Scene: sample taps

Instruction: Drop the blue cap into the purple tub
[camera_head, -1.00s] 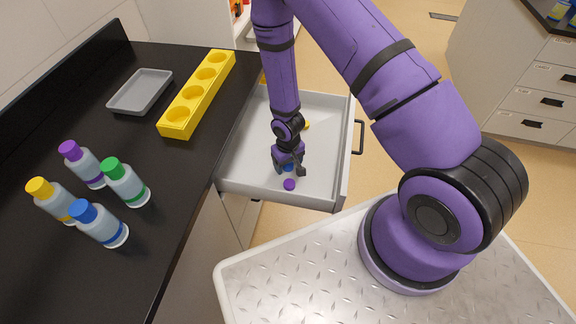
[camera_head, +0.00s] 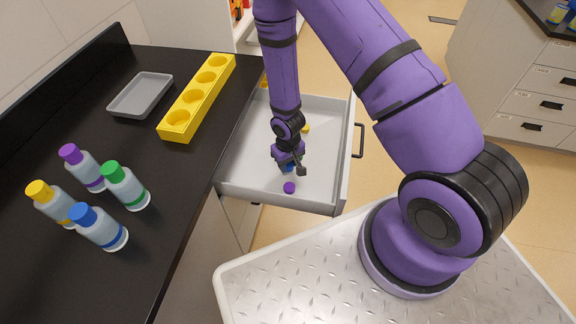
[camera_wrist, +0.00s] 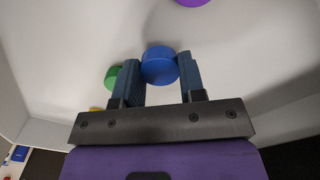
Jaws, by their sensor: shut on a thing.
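The blue cap (camera_wrist: 159,65) is between the two fingers of my gripper (camera_wrist: 160,80) in the wrist view, and the fingers are shut on it. In the head view my gripper (camera_head: 293,168) is low inside the open drawer (camera_head: 242,172), and a bit of the blue cap (camera_head: 287,168) shows beside the fingers. I cannot tell whether the cap still touches the drawer floor. I see no purple tub in either view.
A purple cap (camera_head: 289,188), a green cap (camera_wrist: 112,77) and a yellow cap (camera_head: 306,128) lie in the drawer. The black counter holds several capped bottles (camera_head: 125,187), a grey tray (camera_head: 141,94) and a yellow rack (camera_head: 198,97). The drawer walls surround my gripper.

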